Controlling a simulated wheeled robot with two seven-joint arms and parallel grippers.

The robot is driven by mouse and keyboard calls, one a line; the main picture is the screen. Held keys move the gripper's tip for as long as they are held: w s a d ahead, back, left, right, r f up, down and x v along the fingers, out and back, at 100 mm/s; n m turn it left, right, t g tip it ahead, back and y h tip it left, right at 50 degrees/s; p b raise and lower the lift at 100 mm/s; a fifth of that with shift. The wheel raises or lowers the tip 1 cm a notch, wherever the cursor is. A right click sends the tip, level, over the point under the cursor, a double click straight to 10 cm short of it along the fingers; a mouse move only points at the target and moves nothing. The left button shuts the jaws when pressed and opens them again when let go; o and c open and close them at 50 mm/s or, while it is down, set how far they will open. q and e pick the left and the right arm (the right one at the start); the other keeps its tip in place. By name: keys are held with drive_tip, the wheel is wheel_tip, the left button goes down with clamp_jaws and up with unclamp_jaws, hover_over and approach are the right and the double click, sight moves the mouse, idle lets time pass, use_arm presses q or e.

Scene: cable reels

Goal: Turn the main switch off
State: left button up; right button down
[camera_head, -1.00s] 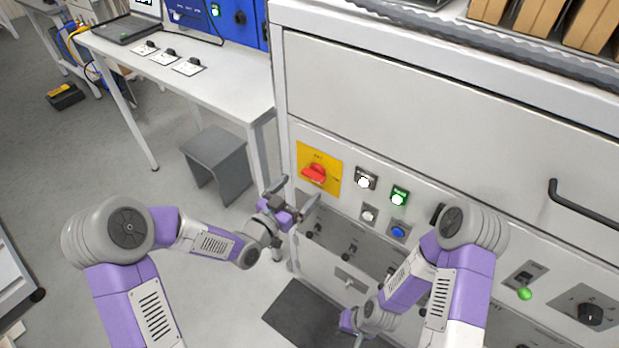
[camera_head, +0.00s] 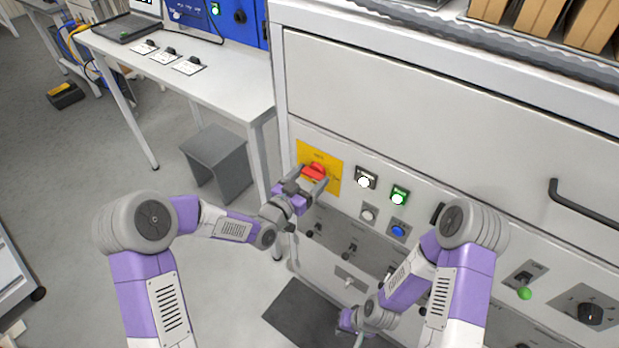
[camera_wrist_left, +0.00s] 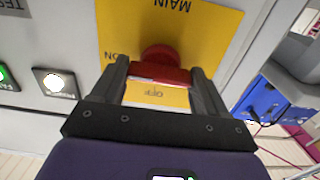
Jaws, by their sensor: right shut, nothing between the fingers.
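The main switch is a red rotary handle (camera_head: 315,170) on a yellow plate (camera_head: 333,184) at the cabinet's upper left. My left gripper (camera_head: 309,177) is open, with its fingertips at the switch. In the left wrist view, the red handle (camera_wrist_left: 160,73) lies crosswise between the two fingers (camera_wrist_left: 160,78), one at each end. I cannot tell whether they touch it. The yellow plate (camera_wrist_left: 215,35) shows upside-down MAIN and OFF lettering there. My right gripper (camera_head: 350,318) is shut and empty, low before the cabinet, partly hidden by its own arm.
Right of the switch are a lit white button (camera_head: 364,181), a lit green button (camera_head: 398,198) and a blue button (camera_head: 398,231). A black handle (camera_head: 582,203) sticks out farther right. A white table (camera_head: 205,90) and a grey stool (camera_head: 215,160) stand left.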

use_arm(q)
drive_tip(key=shift+c, duration=1)
drive_tip(key=shift+n+b, duration=3.25)
drive_tip(key=shift+n, duration=5.65)
drive_tip(key=o, duration=1.1)
drive_tip(key=shift+c, duration=0.2)
